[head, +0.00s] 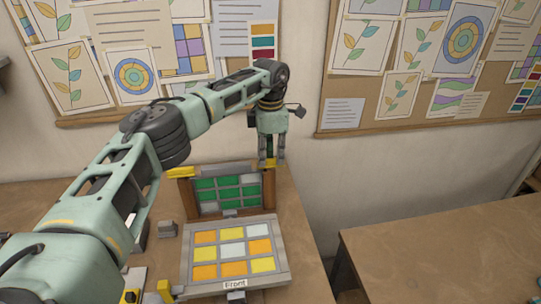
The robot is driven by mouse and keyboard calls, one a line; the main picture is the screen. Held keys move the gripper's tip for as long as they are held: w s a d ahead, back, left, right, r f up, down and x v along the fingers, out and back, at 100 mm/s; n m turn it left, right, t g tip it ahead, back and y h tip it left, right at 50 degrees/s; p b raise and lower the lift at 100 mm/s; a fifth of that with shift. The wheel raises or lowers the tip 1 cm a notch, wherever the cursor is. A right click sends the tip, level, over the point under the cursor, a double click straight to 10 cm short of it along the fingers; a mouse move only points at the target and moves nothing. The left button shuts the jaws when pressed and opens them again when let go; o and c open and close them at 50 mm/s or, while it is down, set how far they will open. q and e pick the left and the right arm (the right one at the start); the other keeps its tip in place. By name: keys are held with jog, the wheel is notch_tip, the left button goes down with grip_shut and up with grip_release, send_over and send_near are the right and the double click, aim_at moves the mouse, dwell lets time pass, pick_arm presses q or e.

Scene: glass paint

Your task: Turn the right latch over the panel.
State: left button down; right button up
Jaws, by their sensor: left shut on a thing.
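An upright panel with green and pale panes (224,193) stands in a brown wooden frame (269,188) at the back of the left table. A yellow latch (181,171) sits on the frame's top left corner. My left gripper (271,161) points down at the frame's top right corner and is shut on the right latch (269,163), of which only a little yellow shows between and beside the fingers. I cannot tell exactly how the right latch is turned. My right gripper is not in view.
A grey-framed panel with orange, yellow and white panes (231,251), labelled "Front", lies before the upright panel. A second table (440,245) stands at the right, across a gap. Pinboards hang on the wall behind.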

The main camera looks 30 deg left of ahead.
aim_at(270, 159)
pick_arm(q)
jog(key=shift+w+r, duration=0.1)
jog(key=shift+r, duration=0.05)
jog(key=c, duration=1.8)
grip_release()
jog(key=shift+c, duration=0.2)
notch_tip(270, 159, up, 12)
